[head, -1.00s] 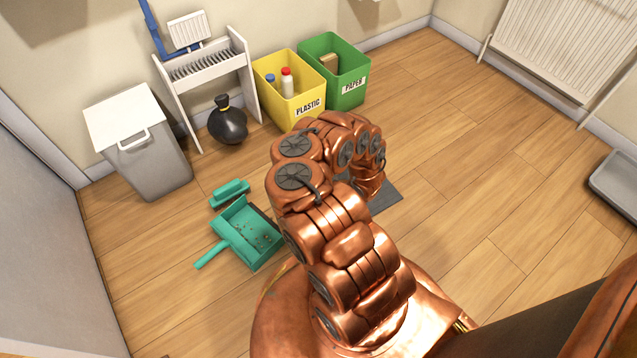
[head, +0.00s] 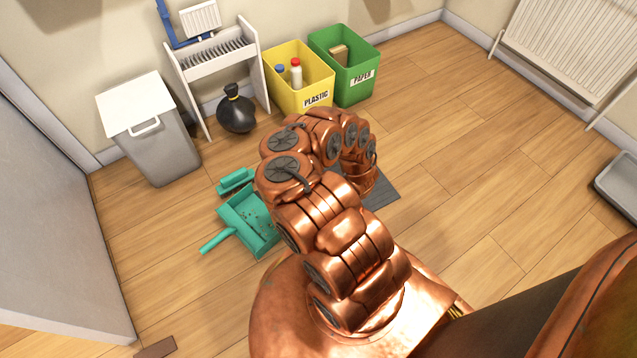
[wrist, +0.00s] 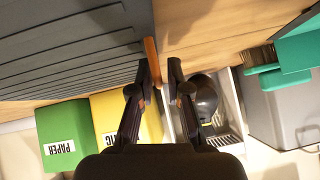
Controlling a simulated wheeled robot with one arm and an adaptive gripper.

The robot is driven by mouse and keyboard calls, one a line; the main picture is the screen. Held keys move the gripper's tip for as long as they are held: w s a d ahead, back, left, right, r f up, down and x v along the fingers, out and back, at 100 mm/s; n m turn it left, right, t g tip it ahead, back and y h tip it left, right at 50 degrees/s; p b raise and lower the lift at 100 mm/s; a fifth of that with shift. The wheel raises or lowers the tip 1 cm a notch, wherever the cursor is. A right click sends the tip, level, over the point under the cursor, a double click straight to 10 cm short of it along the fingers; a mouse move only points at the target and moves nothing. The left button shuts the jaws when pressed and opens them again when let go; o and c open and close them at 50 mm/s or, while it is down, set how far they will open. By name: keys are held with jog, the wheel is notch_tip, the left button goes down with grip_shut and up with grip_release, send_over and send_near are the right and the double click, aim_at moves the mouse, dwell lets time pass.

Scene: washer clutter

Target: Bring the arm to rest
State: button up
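My copper arm is folded in front of my body in the head view, its end bent down and away, so the gripper is hidden there. In the wrist view my gripper (wrist: 161,72) shows two dark fingers with a gap between the tips. A dark grey ribbed surface (wrist: 70,45) with an orange-brown edge lies close beside the left finger. It is unclear whether it is the grey flat piece (head: 384,194) on the floor behind my arm.
A teal dustpan (head: 250,225) with debris and a brush (head: 235,182) lie left of my arm. Behind are a lidded bin (head: 155,140), a black bag (head: 237,112), a yellow plastic bin (head: 305,93) and a green paper bin (head: 350,82).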

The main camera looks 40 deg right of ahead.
jog(key=o, duration=0.3)
jog(key=shift+d, duration=0.1)
